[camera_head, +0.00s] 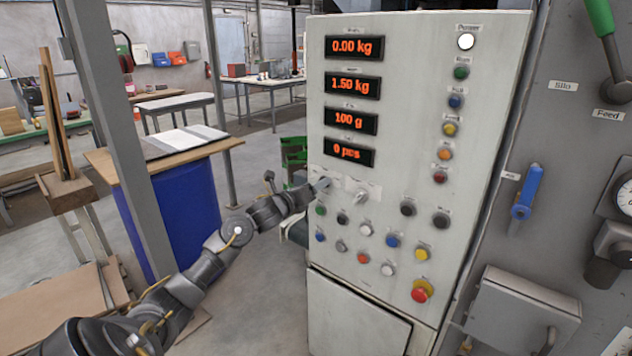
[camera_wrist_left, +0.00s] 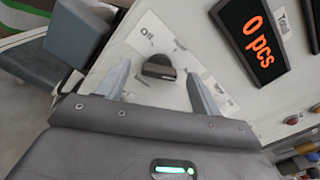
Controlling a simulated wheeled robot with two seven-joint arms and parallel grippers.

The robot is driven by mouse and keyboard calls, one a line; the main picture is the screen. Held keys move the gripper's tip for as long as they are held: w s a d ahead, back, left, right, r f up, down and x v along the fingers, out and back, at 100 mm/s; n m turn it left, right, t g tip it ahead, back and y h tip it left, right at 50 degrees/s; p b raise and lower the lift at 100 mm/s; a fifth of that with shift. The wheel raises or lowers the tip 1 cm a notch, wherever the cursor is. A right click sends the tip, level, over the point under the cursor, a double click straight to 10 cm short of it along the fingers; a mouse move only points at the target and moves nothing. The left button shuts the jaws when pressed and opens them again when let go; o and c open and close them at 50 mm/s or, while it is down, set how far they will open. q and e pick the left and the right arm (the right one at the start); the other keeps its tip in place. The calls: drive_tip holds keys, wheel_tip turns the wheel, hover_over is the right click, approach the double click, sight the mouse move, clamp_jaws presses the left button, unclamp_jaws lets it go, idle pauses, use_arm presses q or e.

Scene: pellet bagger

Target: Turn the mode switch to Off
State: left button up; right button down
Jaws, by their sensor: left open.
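The mode switch (camera_wrist_left: 158,67) is a dark rotary knob on the pale control panel, shown in the left wrist view beside a white label reading "Off" (camera_wrist_left: 148,33). My left gripper (camera_wrist_left: 159,78) is open, with one finger on each side of the knob and visible gaps between. In the head view my left gripper (camera_head: 316,188) reaches the panel's left edge, just below the "0 pcs" display, and largely hides the knob there. My right gripper is not in view.
The control panel (camera_head: 400,100) carries several orange displays, push buttons and a red mushroom button (camera_head: 421,291). A second selector (camera_head: 360,197) is just right of my left gripper. A blue drum (camera_head: 185,205) and a grey post (camera_head: 118,130) stand left, near my left arm.

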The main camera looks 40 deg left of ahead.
use_arm(q)
drive_tip(key=shift+w, duration=0.85)
drive_tip(key=shift+c, duration=0.3)
drive_tip(key=c, duration=0.9)
